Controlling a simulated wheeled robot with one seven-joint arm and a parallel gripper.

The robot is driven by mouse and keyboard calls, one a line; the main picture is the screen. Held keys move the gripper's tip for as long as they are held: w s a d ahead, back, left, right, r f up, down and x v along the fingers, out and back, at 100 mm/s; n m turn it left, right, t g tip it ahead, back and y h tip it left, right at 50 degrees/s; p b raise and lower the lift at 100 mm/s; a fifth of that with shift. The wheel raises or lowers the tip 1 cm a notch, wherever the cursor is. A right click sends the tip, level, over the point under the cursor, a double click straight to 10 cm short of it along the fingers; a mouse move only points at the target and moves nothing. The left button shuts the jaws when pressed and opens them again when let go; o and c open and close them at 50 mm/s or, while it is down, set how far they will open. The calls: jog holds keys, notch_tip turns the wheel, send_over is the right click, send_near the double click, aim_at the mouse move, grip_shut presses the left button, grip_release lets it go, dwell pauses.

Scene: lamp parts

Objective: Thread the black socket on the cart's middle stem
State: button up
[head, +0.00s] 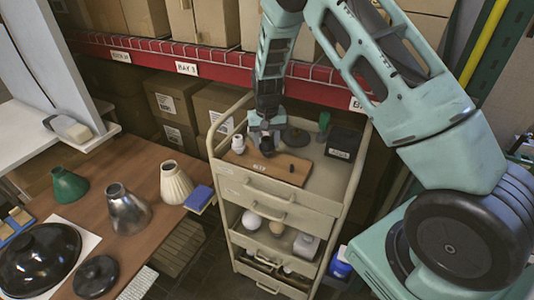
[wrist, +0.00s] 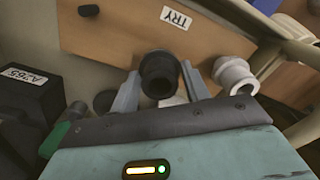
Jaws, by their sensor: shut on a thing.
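The black socket (wrist: 159,74) is between the two fingers of my gripper (wrist: 160,92) in the wrist view, its open round end towards the camera. My gripper (head: 265,140) is shut on it above the back left part of a wooden board (head: 284,174) on the cart (head: 334,200). The board (wrist: 120,42) has a "TRY" label. A short black stub (wrist: 88,10) stands on it. A white socket (wrist: 235,75) is beside the right finger; it also shows in the head view (head: 238,143). The middle stem is hidden, and I cannot tell whether the socket touches it.
A black box (head: 343,143), a dark disc (head: 296,136) and a green part (head: 323,120) share the cart top. Cart rails rise at its sides. Lamp shades (head: 128,210) stand on the brown table at left. A red shelf beam (head: 220,68) runs behind.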

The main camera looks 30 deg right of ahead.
jog(key=shift+s+f, duration=0.25)
jog(key=shift+f, duration=0.05)
jog(key=m+p, duration=0.1)
jog(key=m, duration=0.2)
jog(key=shift+r+m, duration=0.1)
jog(key=shift+m, duration=0.3)
jog(key=m, duration=0.3)
jog(key=shift+p, duration=0.3)
jog(key=shift+m, duration=0.5)
jog(key=o, duration=1.1)
jog(key=shift+o, duration=0.2)
jog(key=shift+w, duration=0.15)
